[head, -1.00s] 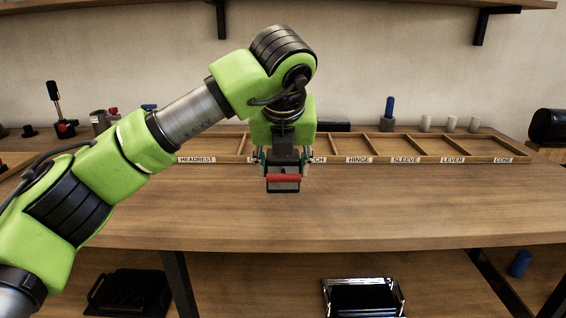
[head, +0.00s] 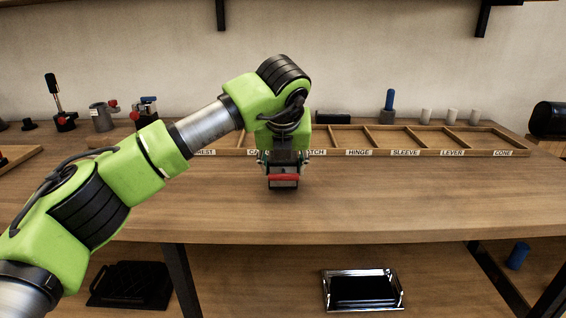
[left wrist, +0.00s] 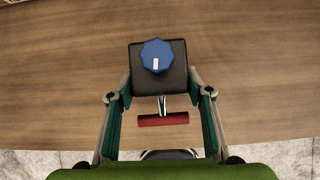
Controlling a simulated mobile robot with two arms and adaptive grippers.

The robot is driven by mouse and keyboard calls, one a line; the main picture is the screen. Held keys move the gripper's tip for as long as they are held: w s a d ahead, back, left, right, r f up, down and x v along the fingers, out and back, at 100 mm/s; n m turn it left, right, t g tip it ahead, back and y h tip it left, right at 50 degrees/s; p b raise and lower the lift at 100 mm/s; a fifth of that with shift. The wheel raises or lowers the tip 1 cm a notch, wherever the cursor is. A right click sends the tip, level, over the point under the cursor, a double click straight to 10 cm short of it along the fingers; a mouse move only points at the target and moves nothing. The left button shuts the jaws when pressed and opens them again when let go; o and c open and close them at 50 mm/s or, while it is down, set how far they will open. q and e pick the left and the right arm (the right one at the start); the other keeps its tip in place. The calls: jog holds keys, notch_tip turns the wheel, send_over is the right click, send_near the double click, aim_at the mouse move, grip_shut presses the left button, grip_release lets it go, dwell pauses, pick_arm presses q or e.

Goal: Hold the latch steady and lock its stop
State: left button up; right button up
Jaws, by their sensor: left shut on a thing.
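The latch is a dark block (left wrist: 177,82) with a blue knob (left wrist: 156,56) on its face, marked by a white line, and a red bar (left wrist: 163,119) on a short stem. My left gripper (left wrist: 160,90) is shut on the block, with a finger at each side. In the head view the gripper (head: 284,160) points down over the worktable, and the latch's red bar (head: 284,178) faces the camera. The blue knob is hidden there. Whether the latch touches the table top is hard to tell. My right gripper is in neither view.
A labelled wooden tray (head: 482,152) runs along the back of the table (head: 400,205); my left arm covers part of it. A blue peg (head: 389,103) and small grey cylinders (head: 427,116) stand behind it. The table front and right are clear. A black tray (head: 362,290) sits below.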

pick_arm(q)
jog(key=shift+w+f, duration=0.35)
jog(key=shift+w, duration=0.2)
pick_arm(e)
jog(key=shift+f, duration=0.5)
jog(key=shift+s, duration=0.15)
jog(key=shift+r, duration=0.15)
pick_arm(q)
jog(key=shift+f, duration=0.1)
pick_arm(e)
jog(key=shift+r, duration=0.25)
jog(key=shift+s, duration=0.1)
pick_arm(q)
jog(key=shift+f, duration=0.1)
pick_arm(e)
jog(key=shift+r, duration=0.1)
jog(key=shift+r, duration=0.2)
